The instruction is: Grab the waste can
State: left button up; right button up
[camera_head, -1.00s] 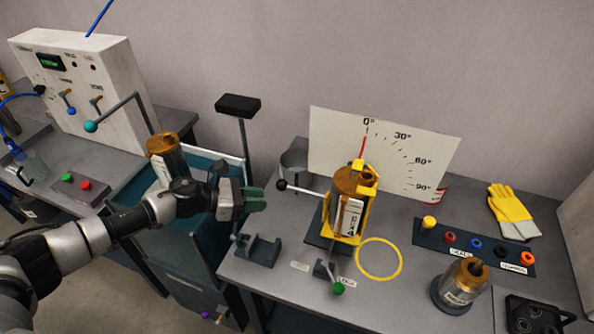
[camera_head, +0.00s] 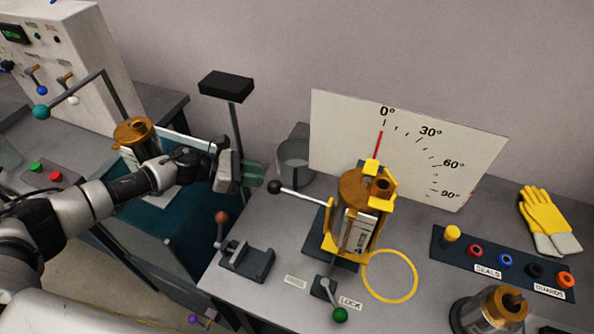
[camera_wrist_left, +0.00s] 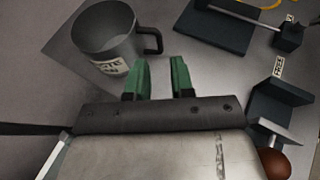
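The waste can (camera_wrist_left: 108,42) is a grey open-topped can with a black side handle and a white label, upright on the bench in the left wrist view. My right gripper is not in view.
A yellow-framed pump with a copper top (camera_head: 360,215) stands right of the can, its black-knobbed lever (camera_head: 275,187) reaching toward my left gripper. The white dial board (camera_head: 330,150) is behind it. A dark bracket (camera_head: 247,262) sits at the bench's left front. A black-topped post (camera_head: 227,86) rises behind my gripper.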

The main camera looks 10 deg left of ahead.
aim_at(295, 187)
pick_arm(q)
jog(key=f+b, duration=0.2)
jog(key=f, duration=0.1)
jog(key=shift+w, duration=0.2)
jog(key=shift+d+f, duration=0.1)
jog(key=shift+d, duration=0.05)
jog(key=x, duration=0.4)
jog(key=shift+w+d+p, duration=0.1)
jog(key=shift+d+p, duration=0.2)
jog(key=shift+p, duration=0.1)
jog(key=x, duration=0.6)
jog(key=shift+f+p, duration=0.1)
jog(key=shift+p, duration=0.2)
jog(key=shift+a, duration=0.1)
grip_shut()
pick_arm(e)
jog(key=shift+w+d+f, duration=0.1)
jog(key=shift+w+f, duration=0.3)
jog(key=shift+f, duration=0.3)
